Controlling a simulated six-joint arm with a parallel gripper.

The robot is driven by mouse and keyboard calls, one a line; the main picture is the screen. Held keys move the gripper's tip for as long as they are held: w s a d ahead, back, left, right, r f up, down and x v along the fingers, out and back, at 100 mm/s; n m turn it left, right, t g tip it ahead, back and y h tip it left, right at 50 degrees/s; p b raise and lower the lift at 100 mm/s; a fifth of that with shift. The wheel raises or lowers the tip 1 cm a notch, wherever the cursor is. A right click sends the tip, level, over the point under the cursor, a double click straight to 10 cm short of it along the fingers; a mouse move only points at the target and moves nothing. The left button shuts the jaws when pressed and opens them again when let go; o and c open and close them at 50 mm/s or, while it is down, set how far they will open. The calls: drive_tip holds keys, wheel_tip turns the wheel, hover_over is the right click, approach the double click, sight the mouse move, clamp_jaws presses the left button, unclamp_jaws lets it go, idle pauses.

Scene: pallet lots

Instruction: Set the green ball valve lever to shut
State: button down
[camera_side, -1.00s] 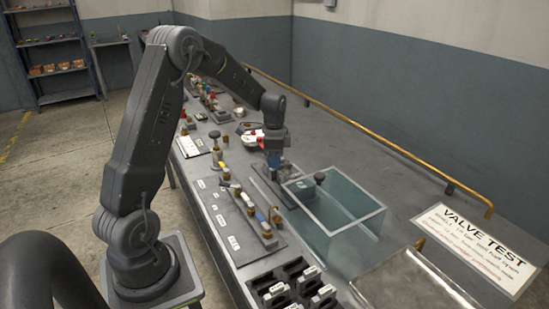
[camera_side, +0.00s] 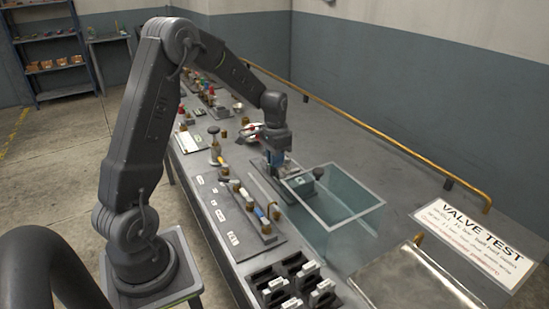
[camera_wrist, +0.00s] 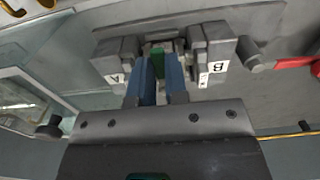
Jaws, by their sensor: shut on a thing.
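The green lever (camera_wrist: 158,62) shows in the wrist view as a small upright green piece between two grey blocks. One block (camera_wrist: 117,62) carries the letter A and the other block (camera_wrist: 212,50) the letter B. My gripper (camera_wrist: 163,82) has its two blue fingers closed around the lever. In the side view my gripper (camera_side: 277,158) points down at the bench beside the glass tank. The lever is hidden there, and the rest of the valve is mostly covered by the fingers and blocks.
A row of fittings (camera_side: 247,205) lies in front. Black slotted holders (camera_side: 300,280) are nearer. A yellow rail (camera_side: 400,155) runs along the back.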

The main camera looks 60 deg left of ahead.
idle(0.3)
drive_tip(key=c, duration=1.1)
unclamp_jaws()
drive_tip(key=shift+r, duration=0.1)
wheel_tip(320, 180, up, 14)
drive_tip(key=shift+f, duration=0.15)
drive_tip(key=s+d+r+t, duration=0.1)
drive_tip(key=s+d+t, duration=0.1)
drive_tip(key=s+d, duration=0.4)
drive_tip(key=s+d+t, duration=0.1)
drive_tip(key=s+d, duration=0.6)
drive_tip(key=d, duration=0.1)
drive_tip(key=s+d+r+t, duration=0.1)
drive_tip(key=s+d+t, duration=0.1)
drive_tip(key=s+d, duration=0.4)
drive_tip(key=shift+s+d+r+t, duration=0.15)
drive_tip(key=shift+d, duration=0.3)
drive_tip(key=shift+s+d+r+t, duration=0.15)
drive_tip(key=shift+d, duration=0.25)
